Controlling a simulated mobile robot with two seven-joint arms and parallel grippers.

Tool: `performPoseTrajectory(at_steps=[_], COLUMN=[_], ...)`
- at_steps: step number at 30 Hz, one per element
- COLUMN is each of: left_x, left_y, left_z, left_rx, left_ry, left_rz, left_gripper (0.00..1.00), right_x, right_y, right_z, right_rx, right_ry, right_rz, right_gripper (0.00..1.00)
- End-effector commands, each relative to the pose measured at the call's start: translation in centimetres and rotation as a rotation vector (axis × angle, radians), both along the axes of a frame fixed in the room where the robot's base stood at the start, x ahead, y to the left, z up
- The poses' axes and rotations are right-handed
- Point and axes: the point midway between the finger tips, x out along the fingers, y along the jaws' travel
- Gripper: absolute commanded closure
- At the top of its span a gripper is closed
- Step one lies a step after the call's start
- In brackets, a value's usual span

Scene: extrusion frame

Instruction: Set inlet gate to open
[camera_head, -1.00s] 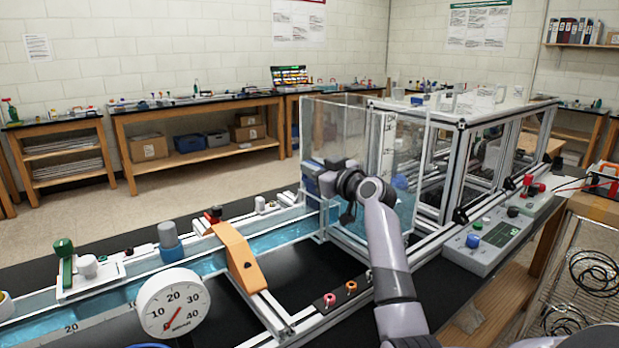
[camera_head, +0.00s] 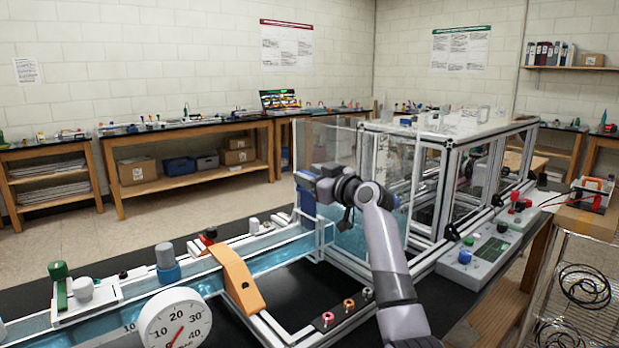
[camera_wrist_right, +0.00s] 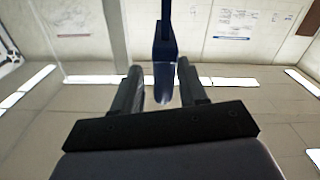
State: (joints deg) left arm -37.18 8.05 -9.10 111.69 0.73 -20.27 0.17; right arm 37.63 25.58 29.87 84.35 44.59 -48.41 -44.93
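A blue part (camera_head: 306,202), which seems to belong to the inlet gate, is at the left end of the clear tank (camera_head: 330,150), where the water channel (camera_head: 285,257) meets it. My right gripper (camera_head: 305,184) is at this part and hides some of it. In the right wrist view a dark blue bar (camera_wrist_right: 164,50) hangs down between the two fingers of my right gripper (camera_wrist_right: 160,80). The fingers are apart, with a visible gap at the left of the bar. The gate's exact position is hard to tell. My left gripper is not in view.
An orange bridge piece (camera_head: 238,282) spans the channel, with a round white dial (camera_head: 175,322) in front. A grey control box (camera_head: 482,253) with knobs stands right of my arm. Clear tank walls and metal frame posts (camera_head: 448,190) rise close to my right gripper.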

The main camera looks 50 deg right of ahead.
Motion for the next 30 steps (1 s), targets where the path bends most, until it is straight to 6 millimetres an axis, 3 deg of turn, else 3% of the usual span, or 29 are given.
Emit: performPoseTrajectory(at_steps=[10,24,30], left_x=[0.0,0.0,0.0], left_y=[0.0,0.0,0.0], left_z=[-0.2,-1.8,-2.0], left_rx=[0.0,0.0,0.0], left_ry=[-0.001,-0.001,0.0], left_rz=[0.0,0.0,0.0], left_gripper=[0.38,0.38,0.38], right_x=[-0.6,-6.0,-7.0], right_y=[0.2,0.7,0.8], right_z=[-0.3,-0.3,-0.2], right_rx=[0.0,-0.001,0.0], right_ry=[0.004,0.002,0.002], right_rz=[0.002,0.002,0.001], right_gripper=[0.58,0.58,0.58])
